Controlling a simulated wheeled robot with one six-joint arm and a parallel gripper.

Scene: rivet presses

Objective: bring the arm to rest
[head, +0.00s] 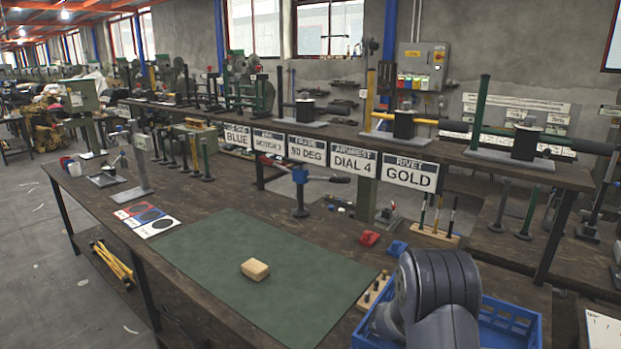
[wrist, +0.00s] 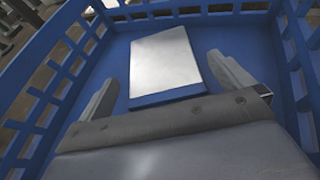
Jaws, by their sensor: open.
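My gripper (wrist: 164,70) shows in the wrist view with its two grey fingers spread wide and nothing between them in its grasp. It points down into a blue crate (wrist: 62,72). A flat card or plate (wrist: 162,66), whitish on top with a blue lower edge, lies on the crate floor ahead of and between the fingers. I cannot tell how high the fingertips are above it. In the head view my dark arm (head: 440,285) bends over the blue crate (head: 522,322) at the lower right, and my gripper is hidden there.
A green mat (head: 215,262) on the bench bears a wooden block (head: 255,268). A peg block (head: 372,290) and red (head: 369,238) and blue (head: 397,248) pieces sit close to my arm. Behind stands a raised shelf with presses and signs, including a GOLD sign (head: 409,176).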

